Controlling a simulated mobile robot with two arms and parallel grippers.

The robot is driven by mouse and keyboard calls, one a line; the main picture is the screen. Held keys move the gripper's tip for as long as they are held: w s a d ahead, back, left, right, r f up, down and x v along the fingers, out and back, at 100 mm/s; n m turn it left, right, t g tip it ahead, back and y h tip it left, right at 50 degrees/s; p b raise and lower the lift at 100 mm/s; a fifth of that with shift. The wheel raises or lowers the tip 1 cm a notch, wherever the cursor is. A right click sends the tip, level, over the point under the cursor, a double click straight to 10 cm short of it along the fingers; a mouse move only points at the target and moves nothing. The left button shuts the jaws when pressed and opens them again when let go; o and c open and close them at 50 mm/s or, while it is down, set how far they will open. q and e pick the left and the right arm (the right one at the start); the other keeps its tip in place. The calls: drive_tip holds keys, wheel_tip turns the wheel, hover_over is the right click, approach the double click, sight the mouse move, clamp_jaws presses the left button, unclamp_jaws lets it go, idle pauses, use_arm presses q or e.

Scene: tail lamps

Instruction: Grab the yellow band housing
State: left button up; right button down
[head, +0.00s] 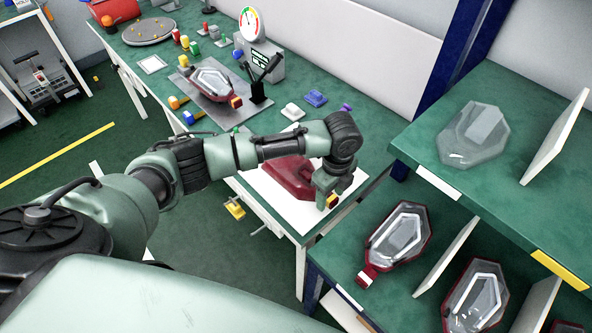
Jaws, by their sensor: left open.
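A dark red housing (287,176) lies on a white mat (285,212) near the front corner of the green workbench. A small yellow band (333,201) shows at its right end, beside my gripper. My left gripper (327,197) points down over this end, with its jaws open. The arm hides part of the housing, and I cannot tell whether the fingers touch it. My right gripper is not in view.
A lower shelf at right holds lamps, one with a white band (366,279). A clear lens (474,135) lies on the upper green shelf, close to my arm's right.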

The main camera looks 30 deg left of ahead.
use_arm(q)
drive_tip(key=shift+f, duration=0.25)
clamp_jaws()
drive_tip(key=shift+r, duration=0.15)
